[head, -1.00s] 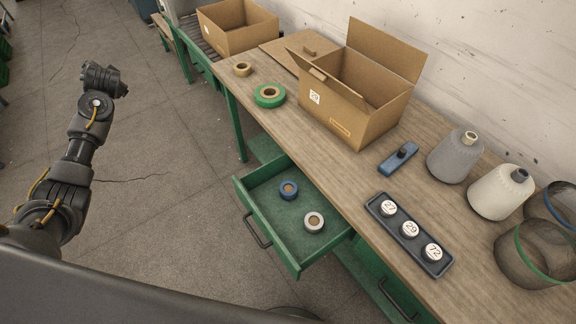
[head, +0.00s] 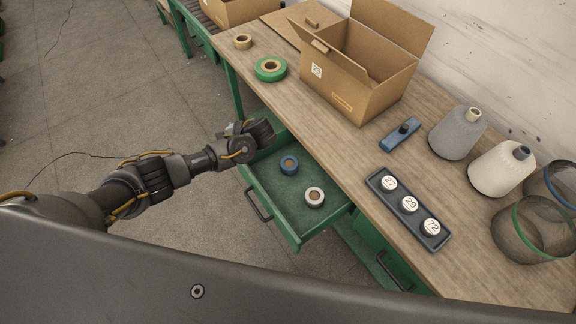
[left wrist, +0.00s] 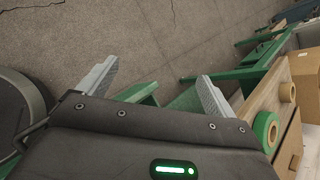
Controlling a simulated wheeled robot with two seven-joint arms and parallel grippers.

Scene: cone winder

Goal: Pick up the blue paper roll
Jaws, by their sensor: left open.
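The blue paper roll (head: 289,165) lies in the open green drawer (head: 295,232), a small blue ring with a brown core. A white roll (head: 315,196) lies near it in the same drawer. My left gripper (head: 263,130) is at the drawer's far left corner, above and beyond the blue roll and apart from it. In the left wrist view its two grey fingers (left wrist: 156,82) are spread with nothing between them. The blue roll does not show in the left wrist view. My right gripper is not in view.
The wooden table (head: 345,165) holds a green tape roll (head: 270,69), a brown tape roll (head: 242,41), an open cardboard box (head: 350,85), a blue tool (head: 400,134), a dark tray (head: 440,238) with numbered discs and thread cones (head: 455,134). Floor lies clear left of the drawer.

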